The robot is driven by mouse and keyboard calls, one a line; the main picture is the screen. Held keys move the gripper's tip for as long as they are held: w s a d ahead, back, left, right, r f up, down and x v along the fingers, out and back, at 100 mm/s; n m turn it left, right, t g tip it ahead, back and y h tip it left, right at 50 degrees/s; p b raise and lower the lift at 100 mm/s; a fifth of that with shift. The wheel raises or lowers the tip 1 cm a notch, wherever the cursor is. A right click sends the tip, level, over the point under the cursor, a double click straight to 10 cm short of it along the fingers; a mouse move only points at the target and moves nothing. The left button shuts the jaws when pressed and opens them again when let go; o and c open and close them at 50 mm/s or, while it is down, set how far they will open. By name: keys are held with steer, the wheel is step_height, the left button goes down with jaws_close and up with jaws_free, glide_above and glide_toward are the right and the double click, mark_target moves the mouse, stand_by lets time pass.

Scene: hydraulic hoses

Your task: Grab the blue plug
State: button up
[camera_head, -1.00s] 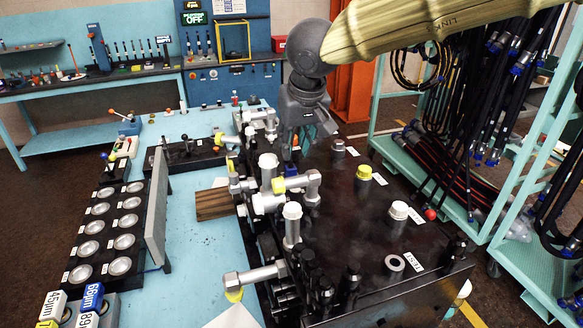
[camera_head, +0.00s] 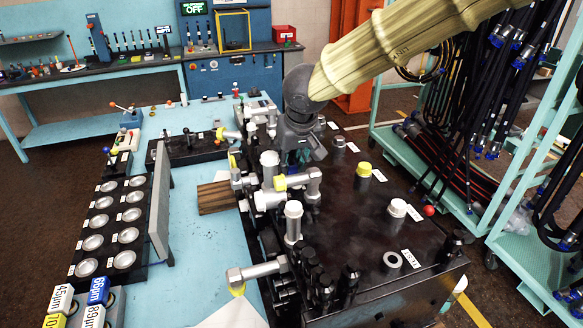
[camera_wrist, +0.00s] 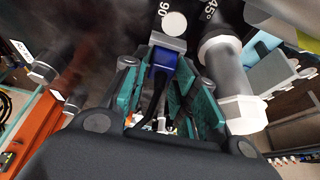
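The blue plug (camera_wrist: 161,60) shows in the wrist view between my gripper's fingers, below a silver fitting with a "90" label. My gripper (camera_wrist: 160,92) has teal pads that stand apart on both sides of the plug, with gaps visible; contact is not clear. In the head view my gripper (camera_head: 297,156) points down at the far part of the dark bench block (camera_head: 335,225), behind the angled fittings. The plug is mostly hidden there by the gripper.
A silver angled fitting (camera_wrist: 232,85) with a "45" label stands close right of my gripper in the wrist view. Angled fittings (camera_head: 293,220) line the block's left edge. Capped ports (camera_head: 364,170) stand on its top. A hose rack (camera_head: 470,150) is at right.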

steer(key=shift+w+f, duration=0.1)
steer(key=shift+f, duration=0.05)
jaws_close()
